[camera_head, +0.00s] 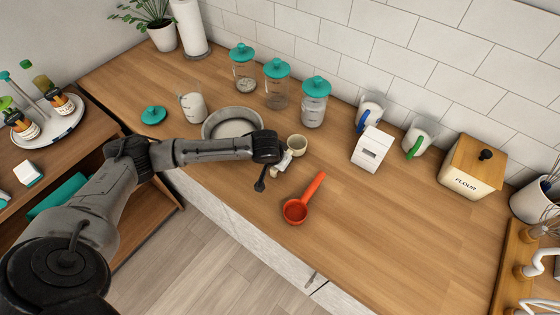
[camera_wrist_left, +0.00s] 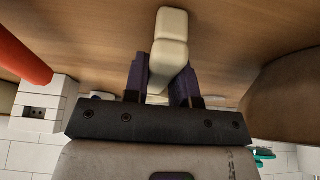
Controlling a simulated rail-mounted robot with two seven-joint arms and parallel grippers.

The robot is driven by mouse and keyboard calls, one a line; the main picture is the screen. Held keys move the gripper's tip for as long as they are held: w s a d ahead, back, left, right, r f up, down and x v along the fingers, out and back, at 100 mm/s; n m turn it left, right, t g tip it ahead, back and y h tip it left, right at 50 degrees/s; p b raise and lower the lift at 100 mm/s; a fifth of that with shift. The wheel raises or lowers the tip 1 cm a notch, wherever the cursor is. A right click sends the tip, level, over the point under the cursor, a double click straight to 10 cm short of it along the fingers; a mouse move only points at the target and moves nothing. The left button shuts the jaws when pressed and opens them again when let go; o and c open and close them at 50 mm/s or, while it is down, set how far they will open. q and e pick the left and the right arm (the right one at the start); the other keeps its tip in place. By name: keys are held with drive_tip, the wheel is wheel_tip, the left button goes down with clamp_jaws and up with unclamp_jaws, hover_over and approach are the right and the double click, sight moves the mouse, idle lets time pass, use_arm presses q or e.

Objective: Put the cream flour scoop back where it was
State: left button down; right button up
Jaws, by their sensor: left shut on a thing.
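The cream flour scoop has its cup (camera_head: 297,143) just right of the grey pan in the head view. Its cream handle runs down and to the left, partly covered by my gripper. In the left wrist view the cream handle (camera_wrist_left: 171,25) sits between the two dark fingers of my left gripper (camera_wrist_left: 163,80), which is shut on it. In the head view my left gripper (camera_head: 282,162) is over the front part of the counter. I cannot tell whether the scoop touches the counter. My right gripper is in neither view.
A red scoop (camera_head: 297,210) lies to the front right, close by. The grey pan (camera_head: 205,130) is left of the scoop. A white box (camera_head: 371,150), lidded jars (camera_head: 315,103), mugs and a flour canister (camera_head: 472,168) stand behind. The right front wooden counter (camera_head: 390,235) is clear.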

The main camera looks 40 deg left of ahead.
use_arm(q)
drive_tip(key=c, duration=0.9)
unclamp_jaws()
drive_tip(key=shift+c, duration=0.2)
drive_tip(key=shift+r, duration=0.1)
